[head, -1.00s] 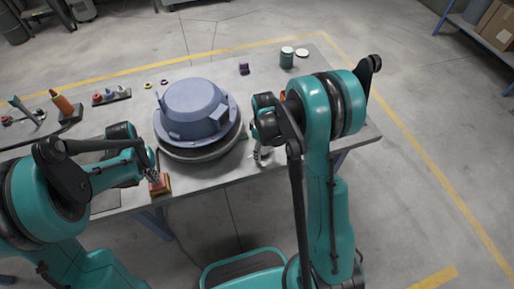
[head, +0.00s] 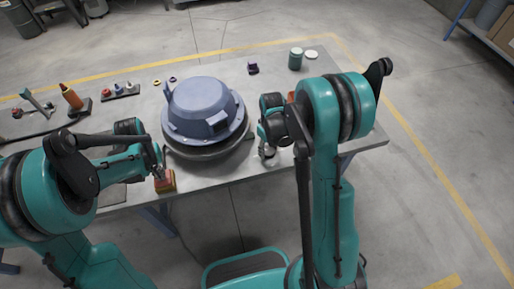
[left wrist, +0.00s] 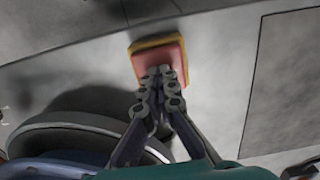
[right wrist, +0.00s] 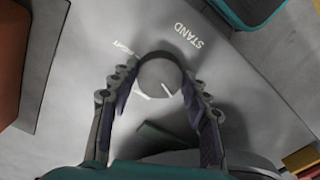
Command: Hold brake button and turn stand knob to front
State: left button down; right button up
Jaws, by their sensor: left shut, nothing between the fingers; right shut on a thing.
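The brake button (head: 166,181), a red block on a yellow base, sits at the table's front edge. My left gripper (left wrist: 160,72) is shut and empty, its fingertips on or just above the red top; contact is hard to judge. The stand knob (right wrist: 158,75) is round and grey with a white line on it. My right gripper (right wrist: 158,88) is shut on the knob, one finger on each side. The word STAND is printed beside it; another label by the left finger is partly hidden. The blue hood (head: 200,103) rests on the round stand (head: 207,153), its box-like part facing front right.
The grey table (head: 225,178) is clear in front of the stand. A green jar (head: 295,59) and a purple piece (head: 253,68) stand at the back. An orange bottle (head: 71,96) and small parts lie at the left. An orange block (right wrist: 10,65) is near the knob.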

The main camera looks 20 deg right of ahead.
aim_at(269, 150)
jog(key=m, duration=1.3)
jog(key=shift+m, duration=0.4)
dwell(0.3)
jog(key=o, duration=1.2)
jog(key=shift+c, duration=0.2)
notch_tip(269, 150, up, 12)
